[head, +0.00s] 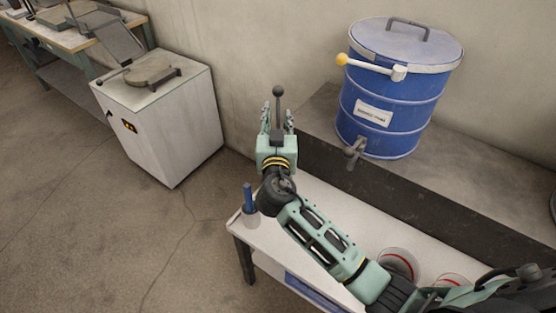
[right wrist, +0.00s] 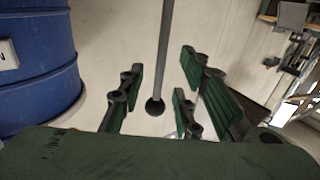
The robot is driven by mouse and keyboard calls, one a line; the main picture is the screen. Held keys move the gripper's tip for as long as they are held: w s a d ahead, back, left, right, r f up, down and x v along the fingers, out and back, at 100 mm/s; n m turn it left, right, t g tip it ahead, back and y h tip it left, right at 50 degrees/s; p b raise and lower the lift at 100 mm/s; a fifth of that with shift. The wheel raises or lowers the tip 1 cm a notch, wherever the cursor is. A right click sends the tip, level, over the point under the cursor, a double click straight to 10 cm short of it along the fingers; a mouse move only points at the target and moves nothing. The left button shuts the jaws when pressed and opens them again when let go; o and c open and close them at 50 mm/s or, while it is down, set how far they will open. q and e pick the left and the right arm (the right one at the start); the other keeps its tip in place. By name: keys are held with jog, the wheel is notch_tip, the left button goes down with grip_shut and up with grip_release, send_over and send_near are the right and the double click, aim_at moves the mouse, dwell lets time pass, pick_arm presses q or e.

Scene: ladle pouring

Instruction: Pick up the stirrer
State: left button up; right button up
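A thin dark rod with a ball end (head: 278,91), which may be the stirrer, shows between the fingers of my right gripper (head: 277,116) in the head view. In the right wrist view the rod (right wrist: 166,45) comes in from the top edge and its ball lies between the finger pads. The fingers of my right gripper (right wrist: 157,100) stand apart, with a gap on both sides of the rod. What holds up the rod's far end is hidden. A blue-handled piece (head: 249,198) stands upright in a grey holder at the table corner. My left gripper is out of view.
A blue drum (head: 385,112) with a tap stands on a grey ledge (head: 318,108) to the right. White vessels with red rings (head: 398,262) are on the white table (head: 330,205) under my arm. A white cabinet (head: 160,125) stands left. The floor between is clear.

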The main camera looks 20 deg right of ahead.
aim_at(278, 111)
jog(key=x, duration=0.2)
jog(key=shift+w+d+p, duration=0.1)
jog(key=shift+w+p, duration=0.25)
jog(key=shift+p, duration=0.05)
jog(key=shift+w+d+f, duration=0.1)
jog(key=shift+w+d, duration=0.15)
jog(key=shift+w, duration=0.35)
jog(key=c, duration=0.8)
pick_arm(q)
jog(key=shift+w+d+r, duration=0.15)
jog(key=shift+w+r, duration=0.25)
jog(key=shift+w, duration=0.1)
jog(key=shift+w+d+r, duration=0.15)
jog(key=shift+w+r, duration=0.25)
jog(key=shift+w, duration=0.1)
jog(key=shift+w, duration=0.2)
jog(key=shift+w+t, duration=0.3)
